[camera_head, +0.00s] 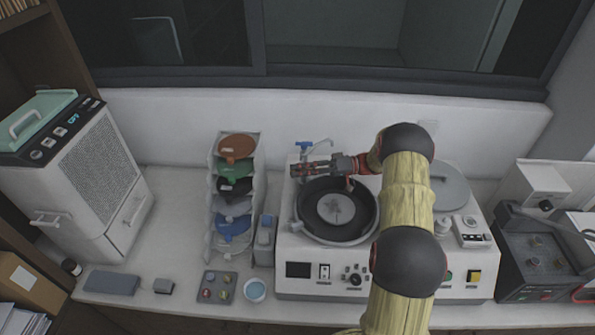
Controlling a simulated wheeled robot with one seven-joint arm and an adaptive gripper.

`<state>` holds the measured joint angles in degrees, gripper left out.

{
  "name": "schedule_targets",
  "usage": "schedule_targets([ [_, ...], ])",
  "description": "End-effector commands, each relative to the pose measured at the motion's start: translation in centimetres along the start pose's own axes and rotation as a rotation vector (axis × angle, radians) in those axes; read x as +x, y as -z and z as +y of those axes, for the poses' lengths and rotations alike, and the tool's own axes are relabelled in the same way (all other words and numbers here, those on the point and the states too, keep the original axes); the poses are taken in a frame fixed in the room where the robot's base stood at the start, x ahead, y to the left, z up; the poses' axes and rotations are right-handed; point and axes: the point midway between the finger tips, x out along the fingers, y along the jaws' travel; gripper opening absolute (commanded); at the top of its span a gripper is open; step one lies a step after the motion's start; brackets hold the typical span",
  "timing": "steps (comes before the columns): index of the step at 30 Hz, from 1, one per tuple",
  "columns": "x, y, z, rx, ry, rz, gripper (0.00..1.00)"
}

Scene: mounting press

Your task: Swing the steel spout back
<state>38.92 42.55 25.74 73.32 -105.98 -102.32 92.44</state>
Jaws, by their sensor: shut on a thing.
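The steel spout (322,147) is a thin pale tube with a blue tap (304,144) at the back left of the white polishing machine (420,267). My arm reaches in from the front right. My gripper (299,170) lies across the back of the machine, just in front of the tap and above the far rim of the dark round disc (325,217). It is shut on the spout. The gripper hides the spout's lower part and the exact contact.
A grey lid (450,188) covers the machine's right side. A small bowl (255,290) sits in front. A dark control box (540,262) stands at the right.

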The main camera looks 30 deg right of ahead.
Motion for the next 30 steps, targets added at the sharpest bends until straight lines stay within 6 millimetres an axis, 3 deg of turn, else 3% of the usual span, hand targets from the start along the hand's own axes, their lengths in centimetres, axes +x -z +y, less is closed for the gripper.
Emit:
schedule_targets([
  [7, -0.07, -0.34, 0.29, 0.006, -0.003, -0.001, 0.0],
  [8, -0.07, -0.34, 0.29, 0.006, -0.003, -0.001, 0.16],
  [18, -0.04, -0.15, 0.13, 0.003, -0.001, 0.0, 0.36],
  [30, -0.58, -0.05, 0.07, 0.001, -0.001, 0.001, 0.37],
])
